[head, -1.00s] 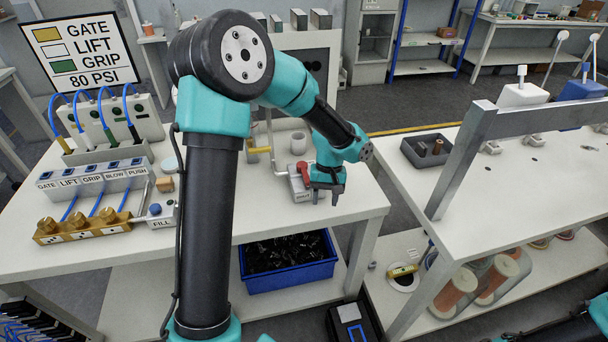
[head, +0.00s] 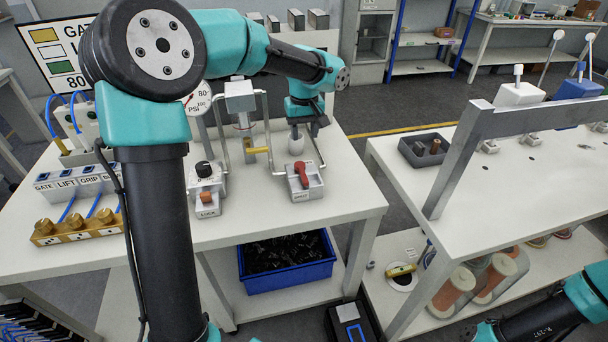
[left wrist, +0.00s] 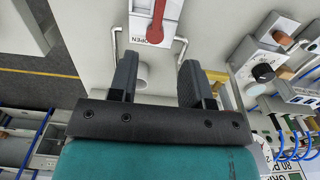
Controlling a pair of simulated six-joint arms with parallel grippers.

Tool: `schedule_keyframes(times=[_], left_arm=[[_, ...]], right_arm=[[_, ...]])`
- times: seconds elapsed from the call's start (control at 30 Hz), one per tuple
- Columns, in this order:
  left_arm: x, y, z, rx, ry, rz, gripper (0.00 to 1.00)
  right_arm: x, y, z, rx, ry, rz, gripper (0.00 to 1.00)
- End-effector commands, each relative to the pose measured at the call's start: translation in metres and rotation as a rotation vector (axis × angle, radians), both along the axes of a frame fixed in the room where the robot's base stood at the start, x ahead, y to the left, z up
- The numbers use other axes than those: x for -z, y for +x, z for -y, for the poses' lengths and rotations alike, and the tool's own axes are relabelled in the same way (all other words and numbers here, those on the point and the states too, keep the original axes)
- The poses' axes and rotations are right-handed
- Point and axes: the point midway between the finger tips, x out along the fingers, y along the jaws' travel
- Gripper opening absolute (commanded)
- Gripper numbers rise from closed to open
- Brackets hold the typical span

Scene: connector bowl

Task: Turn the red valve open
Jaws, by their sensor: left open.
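The red valve (head: 302,175) is a lever handle on a light grey block near the front right of the left table. In the head view its lever points roughly toward the front edge. In the left wrist view the red lever (left wrist: 156,22) lies at the top, beside an "OPEN" label. My left gripper (head: 307,128) is behind the valve block, apart from it, above the table. In the left wrist view its two fingers (left wrist: 157,75) are spread, with nothing held. A pale round cup (left wrist: 141,76) shows past the fingers. My right gripper is not visible.
Bent metal pipes (head: 268,150) and a yellow handle (head: 257,150) stand left of the valve. A "LOCK" block with a black knob (head: 203,170) is farther left. A blue bin (head: 288,262) sits below. Table to the valve's right is clear.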

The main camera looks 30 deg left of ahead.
Motion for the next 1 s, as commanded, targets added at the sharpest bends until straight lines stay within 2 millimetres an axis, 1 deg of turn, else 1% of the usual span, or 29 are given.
schedule_keyframes(times=[0.03, 0.7, 0.9, 1.0], left_arm=[[0.008, -0.001, 0.0, 0.0, 0.0, -0.004, 0.45], [0.121, -0.001, 0.0, 0.0, -0.001, -0.005, 0.45], [0.148, -0.001, 0.0, 0.001, 0.0, -0.003, 0.45], [0.155, -0.001, 0.0, 0.0, 0.0, -0.003, 0.45]], right_arm=[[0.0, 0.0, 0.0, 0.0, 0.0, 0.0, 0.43], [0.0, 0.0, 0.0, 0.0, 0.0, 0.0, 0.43], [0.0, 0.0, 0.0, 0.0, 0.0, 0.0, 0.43], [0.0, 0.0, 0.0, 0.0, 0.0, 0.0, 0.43]])
